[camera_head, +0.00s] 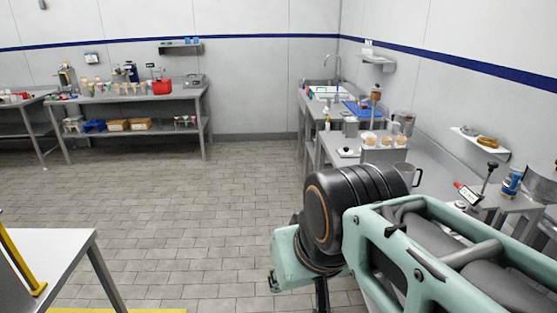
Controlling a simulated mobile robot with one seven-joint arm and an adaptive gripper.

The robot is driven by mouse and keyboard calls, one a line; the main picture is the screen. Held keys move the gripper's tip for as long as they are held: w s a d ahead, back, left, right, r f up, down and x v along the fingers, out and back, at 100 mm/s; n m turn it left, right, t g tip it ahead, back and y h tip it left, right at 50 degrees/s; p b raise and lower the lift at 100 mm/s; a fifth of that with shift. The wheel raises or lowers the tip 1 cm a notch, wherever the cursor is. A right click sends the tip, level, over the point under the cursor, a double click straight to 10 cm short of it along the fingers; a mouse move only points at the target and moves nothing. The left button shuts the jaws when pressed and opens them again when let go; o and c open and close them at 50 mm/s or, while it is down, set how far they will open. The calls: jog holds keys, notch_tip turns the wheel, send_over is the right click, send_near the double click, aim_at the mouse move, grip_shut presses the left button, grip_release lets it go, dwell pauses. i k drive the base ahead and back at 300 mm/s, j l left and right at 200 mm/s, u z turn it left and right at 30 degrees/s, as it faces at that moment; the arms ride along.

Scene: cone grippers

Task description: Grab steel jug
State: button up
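A grey steel jug (407,173) with a handle on its right side stands on the right-hand steel counter, just behind my arm. Its lower left part is hidden by the arm's black joint. Another steel vessel (404,121) stands farther back on the same run of counters; I cannot tell whether it is also a jug. My arm reaches in from the lower right. Only a small dark part of my gripper (321,296) seems to show below the teal wrist, and its fingers cannot be made out. It is in front of and to the left of the jug.
A holder with several cone cups (383,140) stands behind the jug. A sink (325,92) and blue tray (362,109) are farther back. A white table (55,262) is at the lower left. A loaded steel table (135,97) lines the back wall. The middle floor is clear.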

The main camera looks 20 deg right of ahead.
aim_at(406, 180)
jog(key=i+j, duration=0.3)
jog(key=i+j+u, duration=0.1)
jog(key=i+j, duration=0.15)
jog(key=i, duration=0.25)
jog(key=i+z, duration=0.45)
jog(key=i+j+z, duration=0.1)
jog(key=i+z, duration=0.5)
jog(key=z, duration=0.15)
jog(key=i+z, duration=0.25)
jog(key=z, duration=0.15)
jog(key=i+j+z, duration=0.1)
jog(key=z, duration=0.25)
jog(key=i+z, duration=0.2)
jog(key=z, duration=0.2)
jog(key=i+j+z, duration=0.1)
jog(key=z, duration=0.3)
jog(key=i+j+z, duration=0.15)
jog(key=z, duration=0.2)
jog(key=i+j+z, duration=0.6)
jog(key=k+l, duration=0.1)
jog(key=l, duration=0.35)
jog(key=k+u, duration=0.05)
